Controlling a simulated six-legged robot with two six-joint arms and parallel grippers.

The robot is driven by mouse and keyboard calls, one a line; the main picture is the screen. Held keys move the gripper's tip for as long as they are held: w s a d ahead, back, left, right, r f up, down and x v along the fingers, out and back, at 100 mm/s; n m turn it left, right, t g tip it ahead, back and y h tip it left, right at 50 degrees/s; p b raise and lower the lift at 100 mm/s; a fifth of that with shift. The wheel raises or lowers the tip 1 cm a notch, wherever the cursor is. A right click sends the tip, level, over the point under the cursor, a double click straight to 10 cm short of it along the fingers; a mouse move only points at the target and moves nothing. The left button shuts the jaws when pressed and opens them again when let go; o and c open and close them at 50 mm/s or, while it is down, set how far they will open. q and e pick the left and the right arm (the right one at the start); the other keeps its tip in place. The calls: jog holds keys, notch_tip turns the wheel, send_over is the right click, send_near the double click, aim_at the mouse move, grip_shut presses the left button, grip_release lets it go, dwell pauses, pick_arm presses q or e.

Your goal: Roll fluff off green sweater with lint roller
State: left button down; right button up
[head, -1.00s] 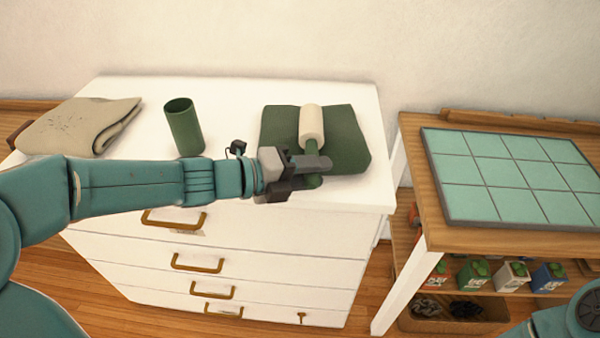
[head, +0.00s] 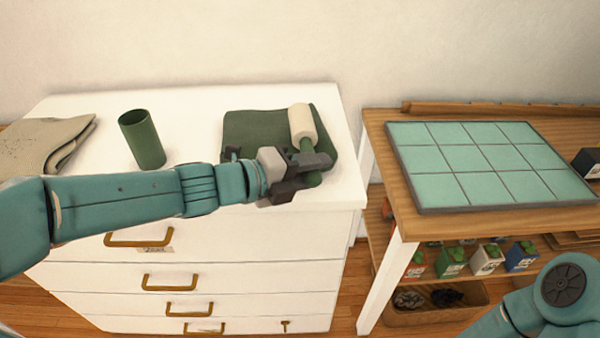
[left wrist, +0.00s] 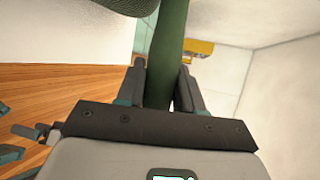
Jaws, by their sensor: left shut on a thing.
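The dark green folded sweater (head: 255,130) lies on the white dresser top near its right end. The lint roller has a cream roll (head: 302,122) and a green handle, which also shows in the left wrist view (left wrist: 168,55). My left gripper (head: 310,170) is shut on the handle at the sweater's front right. The roll is over the right part of the sweater; I cannot tell whether it touches. No fluff can be made out on the sweater. Part of my right arm shows at the lower right, but its gripper is out of view.
A green cylinder (head: 142,140) stands open-topped on the dresser (head: 190,98), left of the sweater. A beige folded cloth (head: 45,140) with dark specks lies at the far left. To the right, a wooden table holds a tiled green board (head: 480,165); small boxes (head: 487,258) stand on its lower shelf.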

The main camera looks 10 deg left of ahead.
pick_arm(q)
jog(key=d, duration=0.2)
jog(key=w+d+b, duration=0.1)
jog(key=d, duration=0.1)
jog(key=shift+w, duration=0.2)
dwell(0.3)
notch_tip(320, 180, up, 8)
jog(key=p, duration=0.7)
jog(key=shift+p, duration=0.35)
